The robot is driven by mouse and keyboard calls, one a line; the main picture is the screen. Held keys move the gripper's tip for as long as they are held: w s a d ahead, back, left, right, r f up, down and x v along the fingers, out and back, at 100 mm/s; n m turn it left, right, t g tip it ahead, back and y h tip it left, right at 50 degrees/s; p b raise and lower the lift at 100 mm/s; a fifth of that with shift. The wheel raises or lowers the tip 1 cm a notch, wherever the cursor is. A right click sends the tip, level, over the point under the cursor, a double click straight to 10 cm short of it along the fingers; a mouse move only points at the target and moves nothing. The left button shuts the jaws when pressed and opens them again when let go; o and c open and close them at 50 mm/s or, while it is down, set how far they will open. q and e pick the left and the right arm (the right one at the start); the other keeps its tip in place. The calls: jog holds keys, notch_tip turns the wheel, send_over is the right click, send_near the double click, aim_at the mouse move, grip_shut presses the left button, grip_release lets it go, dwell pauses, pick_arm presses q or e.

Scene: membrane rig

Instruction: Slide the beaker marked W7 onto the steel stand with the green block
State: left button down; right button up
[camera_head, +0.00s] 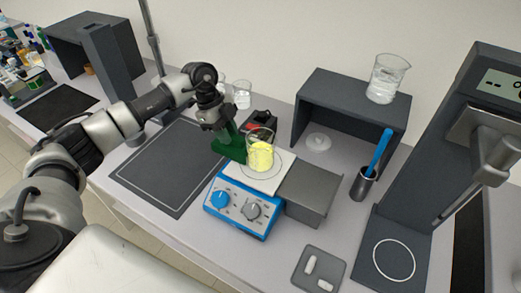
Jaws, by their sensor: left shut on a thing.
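A glass beaker (260,152) with yellow liquid stands upright on the white top plate of a blue hotplate (238,207); I cannot read any mark on it. A grey steel stand (314,190) sits directly to the right of the hotplate, its bare top about level with the plate. My left gripper (219,126) is shut on the green block (229,148), which is just left of the beaker at the plate's left edge. I cannot tell whether block and beaker touch. My right gripper is not in view.
A dark shelf (353,92) behind carries another beaker (386,78) of clear liquid. A pen cup (362,186) with a blue tool stands right of the stand. A tray (319,269) with white pieces lies in front. A dark mat (163,167) lies left of the hotplate.

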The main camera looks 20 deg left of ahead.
aim_at(272, 156)
pick_arm(q)
jog(key=shift+s+d+p, duration=0.1)
jog(key=shift+d+p, duration=0.4)
jog(key=shift+d, duration=0.6)
jog(key=shift+d, duration=0.15)
jog(key=shift+d+r, duration=0.1)
jog(key=shift+s+d+p, duration=0.1)
jog(key=shift+d+p, duration=0.55)
jog(key=shift+d, duration=0.7)
jog(key=shift+s+d+p, duration=0.1)
jog(key=shift+d+p, duration=0.2)
jog(key=shift+d, duration=0.6)
jog(key=shift+d, duration=0.15)
jog(key=shift+s+d+p, duration=0.1)
jog(key=shift+d+p, duration=0.35)
jog(key=shift+d, duration=0.7)
jog(key=shift+s+d+p, duration=0.1)
jog(key=shift+d+p, duration=0.2)
jog(key=shift+d, duration=0.9)
jog(key=shift+d, duration=0.15)
